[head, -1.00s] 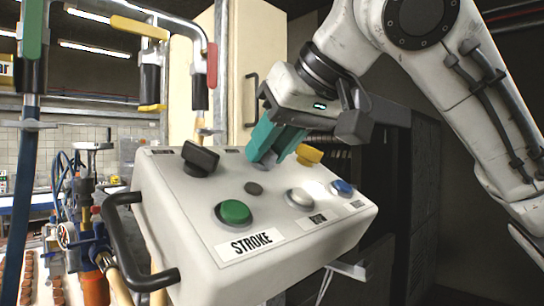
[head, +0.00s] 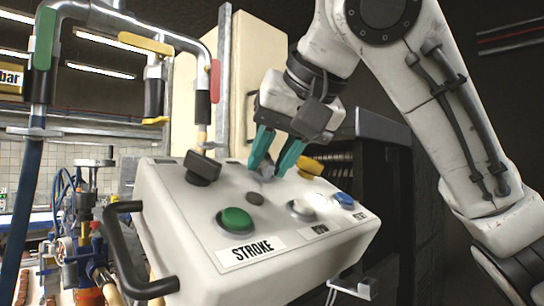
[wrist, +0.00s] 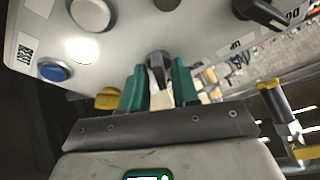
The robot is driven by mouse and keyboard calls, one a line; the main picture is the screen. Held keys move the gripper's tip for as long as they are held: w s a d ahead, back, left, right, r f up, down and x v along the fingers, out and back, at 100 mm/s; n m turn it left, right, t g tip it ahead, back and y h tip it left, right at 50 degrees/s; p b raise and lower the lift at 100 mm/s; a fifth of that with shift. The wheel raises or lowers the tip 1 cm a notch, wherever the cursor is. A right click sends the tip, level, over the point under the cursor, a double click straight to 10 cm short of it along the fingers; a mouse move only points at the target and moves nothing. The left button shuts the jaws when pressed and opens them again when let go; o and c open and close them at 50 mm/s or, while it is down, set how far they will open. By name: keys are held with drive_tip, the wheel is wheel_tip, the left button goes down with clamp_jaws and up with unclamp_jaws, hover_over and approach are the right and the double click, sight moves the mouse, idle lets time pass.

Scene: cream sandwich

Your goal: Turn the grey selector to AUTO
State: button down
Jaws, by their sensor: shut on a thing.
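The grey selector (head: 265,172) sits on the sloping top of a white control box (head: 170,220), toward its far edge. My gripper (head: 272,166) reaches down to it with teal fingers. In the wrist view the selector's grey knob (wrist: 158,65) shows between the two fingers (wrist: 158,84), and the gripper is shut on it. The fingers hide part of the selector in the head view. I cannot read an AUTO mark or tell which position the selector points to.
Around the selector are a black knob (head: 202,168), a green STROKE button (head: 235,220), a white button (head: 301,209), a blue button (head: 343,200) and a yellow one (head: 311,166). A black handle (head: 125,255) juts from the box's left side. Pipes with coloured levers stand behind left.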

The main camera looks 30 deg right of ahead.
drive_tip(key=c, duration=1.2)
unclamp_jaws()
drive_tip(key=b+v, duration=0.1)
drive_tip(key=v, duration=0.9)
drive_tip(key=shift+s+d+r, duration=0.1)
drive_tip(key=shift+s+r, duration=0.15)
drive_tip(key=shift+r, duration=0.05)
